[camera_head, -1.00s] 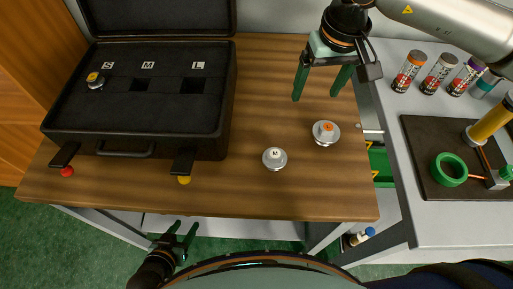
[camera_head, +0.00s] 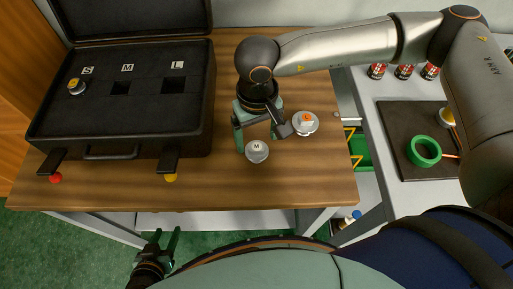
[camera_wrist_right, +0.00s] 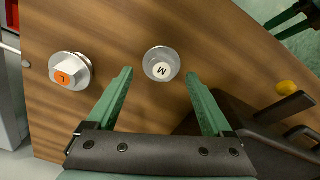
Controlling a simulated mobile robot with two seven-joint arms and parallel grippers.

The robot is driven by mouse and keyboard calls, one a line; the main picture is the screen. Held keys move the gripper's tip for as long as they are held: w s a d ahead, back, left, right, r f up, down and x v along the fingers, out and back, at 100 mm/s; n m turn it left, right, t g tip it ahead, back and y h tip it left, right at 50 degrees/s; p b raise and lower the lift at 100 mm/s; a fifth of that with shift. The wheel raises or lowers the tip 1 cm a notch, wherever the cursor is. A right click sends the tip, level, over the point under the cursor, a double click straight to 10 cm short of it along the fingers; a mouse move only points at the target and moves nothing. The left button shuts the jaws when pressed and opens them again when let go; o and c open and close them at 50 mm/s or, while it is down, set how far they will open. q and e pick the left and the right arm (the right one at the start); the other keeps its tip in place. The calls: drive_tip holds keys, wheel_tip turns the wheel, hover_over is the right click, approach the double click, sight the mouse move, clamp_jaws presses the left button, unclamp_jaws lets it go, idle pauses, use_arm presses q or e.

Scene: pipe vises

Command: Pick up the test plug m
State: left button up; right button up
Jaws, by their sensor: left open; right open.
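The test plug M (camera_head: 257,151), a round silver disc with a white cap marked M, lies on the wooden table. In the right wrist view the plug M (camera_wrist_right: 161,64) lies just beyond and between the fingertips. My right gripper (camera_head: 258,140) is open above the table, close to the plug and empty; its green fingers also show in the right wrist view (camera_wrist_right: 160,75). I cannot tell its exact height. My left gripper (camera_head: 165,240) is open and empty, below the table's front edge.
The plug L (camera_head: 305,123), with an orange cap, lies right of plug M and my right gripper. A black open case (camera_head: 110,150) on the left has slots S, M and L; a yellow-capped plug (camera_head: 76,86) sits at S. The table's front right is clear.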

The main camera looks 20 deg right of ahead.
sight(257, 146)
drive_tip(key=shift+s+a+f+p, duration=0.1)
drive_tip(key=shift+f+p, duration=0.15)
drive_tip(key=shift+f, duration=0.95)
drive_tip(key=shift+s+f+p, duration=0.1)
drive_tip(key=shift+f+p, duration=0.1)
drive_tip(key=shift+f, duration=0.95)
drive_tip(key=shift+w, duration=0.1)
drive_tip(key=c, duration=1.2)
drive_tip(key=shift+c, duration=0.2)
drive_tip(key=shift+r, duration=0.15)
